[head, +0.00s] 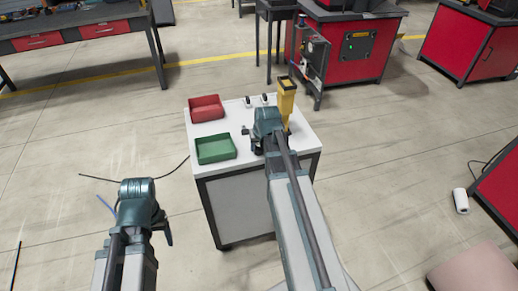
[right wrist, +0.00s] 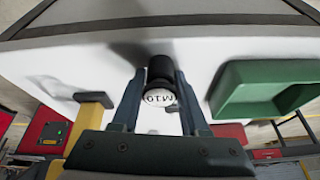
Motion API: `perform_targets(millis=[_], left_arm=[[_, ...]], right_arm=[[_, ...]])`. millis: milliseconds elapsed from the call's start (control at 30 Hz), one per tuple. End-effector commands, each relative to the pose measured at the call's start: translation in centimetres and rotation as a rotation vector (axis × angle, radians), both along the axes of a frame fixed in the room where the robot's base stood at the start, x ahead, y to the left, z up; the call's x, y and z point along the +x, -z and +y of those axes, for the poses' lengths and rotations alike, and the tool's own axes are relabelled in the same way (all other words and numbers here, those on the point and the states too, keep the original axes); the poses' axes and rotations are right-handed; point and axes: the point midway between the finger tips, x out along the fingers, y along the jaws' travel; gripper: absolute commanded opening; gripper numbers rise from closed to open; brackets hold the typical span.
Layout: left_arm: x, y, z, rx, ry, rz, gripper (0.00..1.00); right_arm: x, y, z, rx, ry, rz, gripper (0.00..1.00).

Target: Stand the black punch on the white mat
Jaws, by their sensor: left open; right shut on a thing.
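My right gripper (head: 252,141) is over the white top of the small cart, right of the green bin. In the right wrist view, its two fingers (right wrist: 160,85) are shut on a black cylinder, the black punch (right wrist: 160,68). The punch's white end, marked M10, faces the camera. The white surface (right wrist: 215,55) lies behind it, with a shadow beside the punch. I cannot tell whether the punch touches it. In the head view my arm mostly hides the punch. No separate mat edge is distinguishable. My left gripper (head: 160,228) is open and empty, left of the cart over the floor.
A red bin (head: 206,108) and a green bin (head: 215,149) stand on the cart's left side. Two small black-and-white pieces (head: 257,101) stand at the back edge. A yellow post (head: 286,101) rises at the back right, close to my right arm.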

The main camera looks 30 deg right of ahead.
Motion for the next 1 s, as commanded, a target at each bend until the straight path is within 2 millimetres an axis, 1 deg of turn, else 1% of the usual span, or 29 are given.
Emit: perform_targets(millis=[33,100,567,767,1000], left_arm=[[0.0,0.0,0.0,0.0,0.0,0.0,0.69],[0.0,0.0,0.0,0.0,0.0,0.0,0.69],[0.0,-0.2,0.0,0.0,0.0,0.0,0.69],[0.0,-1.5,0.0,0.0,0.0,0.0,0.69],[0.0,-4.3,0.0,0.0,-0.001,0.0,0.69]], right_arm=[[0.0,0.0,0.0,0.0,0.0,0.0,0.09],[0.0,0.0,0.0,0.0,0.0,0.0,0.0],[0.0,-0.2,0.0,0.0,0.0,0.0,0.0],[0.0,-1.5,0.0,0.0,0.0,0.0,0.0],[0.0,-4.3,0.0,0.0,0.0,0.0,0.0]])
